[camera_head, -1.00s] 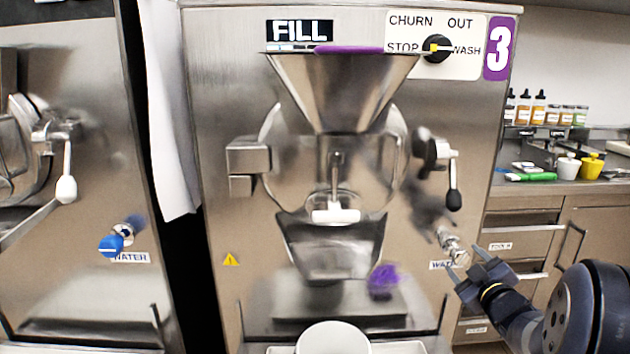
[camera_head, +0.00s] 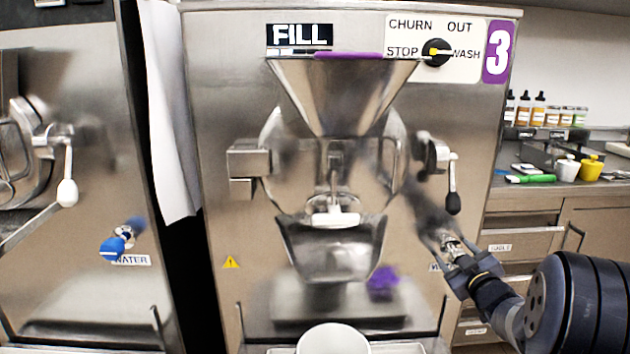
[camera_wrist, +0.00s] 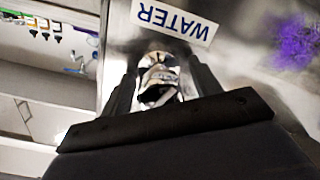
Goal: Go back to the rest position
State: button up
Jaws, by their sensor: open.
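My gripper (camera_head: 453,266) is at the lower right of the machine marked 3 (camera_head: 230,120), by its WATER tap. In the wrist view its open fingers (camera_wrist: 158,88) stand on either side of the metal tap fitting (camera_wrist: 158,75), apart from each other. The WATER label (camera_wrist: 174,20) shows upside down just beyond the fitting. In the head view my gripper partly covers the tap and its label. I cannot tell whether the fingers touch the fitting.
A lever with a black handle (camera_head: 453,203) hangs above my gripper. A white tub (camera_head: 333,340) stands below the spout. A blurred purple patch (camera_head: 383,282) shows on the machine front. A counter (camera_head: 560,187) with bottles and cups is at the right.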

jog(key=m+p, duration=0.5)
jog(key=p, duration=0.1)
jog(key=shift+r+m+y, duration=0.25)
jog(key=shift+m+y, duration=0.05)
jog(key=shift+m, duration=0.1)
jog(key=m+p, duration=0.6)
jog(key=p, duration=0.1)
jog(key=shift+t, duration=0.3)
jog(key=s+b, duration=0.1)
jog(key=s, duration=0.8)
jog(key=shift+s+d+f, duration=0.2)
jog(key=shift+s+d, duration=0.1)
jog(key=shift+d, duration=0.05)
